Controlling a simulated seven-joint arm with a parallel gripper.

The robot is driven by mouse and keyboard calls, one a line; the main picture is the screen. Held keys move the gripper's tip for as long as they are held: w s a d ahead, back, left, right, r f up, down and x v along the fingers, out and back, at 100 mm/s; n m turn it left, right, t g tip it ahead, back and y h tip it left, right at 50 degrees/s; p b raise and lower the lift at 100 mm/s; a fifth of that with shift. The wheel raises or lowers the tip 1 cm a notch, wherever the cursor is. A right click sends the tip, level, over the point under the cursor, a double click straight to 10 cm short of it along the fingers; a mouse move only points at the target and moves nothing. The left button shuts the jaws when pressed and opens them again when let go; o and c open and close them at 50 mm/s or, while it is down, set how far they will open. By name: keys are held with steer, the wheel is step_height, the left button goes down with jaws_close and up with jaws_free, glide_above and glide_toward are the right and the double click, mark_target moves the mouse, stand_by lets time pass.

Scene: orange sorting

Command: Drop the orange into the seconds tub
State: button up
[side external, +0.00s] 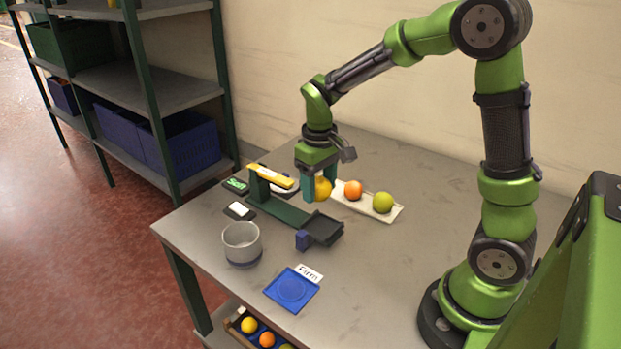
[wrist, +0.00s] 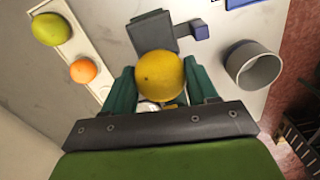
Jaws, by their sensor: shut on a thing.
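My gripper (side external: 319,186) is shut on a yellow orange (side external: 323,191) and holds it above the table, near the green sorting stand. In the wrist view the yellow orange (wrist: 159,75) sits between the two teal fingers. A round, open grey tub (side external: 241,240) stands at the table's left side, to the left of and nearer the camera than my gripper. The same tub (wrist: 252,67) is to the right of the fingers in the wrist view. It has no readable label, and its floor is only partly visible.
A white tray (side external: 397,212) holds an orange-coloured fruit (side external: 353,190) and a green fruit (side external: 383,202). The stand carries a yellow bar (side external: 270,176) and a dark tray (side external: 323,229). A blue mat (side external: 292,290) lies by a card reading "Firm" (side external: 309,273). The table's right side is clear.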

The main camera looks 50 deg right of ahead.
steer(key=w+a+r, duration=0.2)
steer(key=w+a, duration=0.3)
steer(key=a, duration=0.2)
steer(key=w+a+r, duration=0.3)
steer(key=w+a, duration=0.1)
steer(key=a, duration=0.3)
step_height(320, 180, down, 6)
steer(key=shift+w+d, duration=0.15)
steer(key=shift+d, duration=0.05)
steer(key=o, duration=1.2)
steer(key=shift+c, duration=0.2)
steer(key=shift+r, duration=0.1)
step_height(320, 180, up, 17)
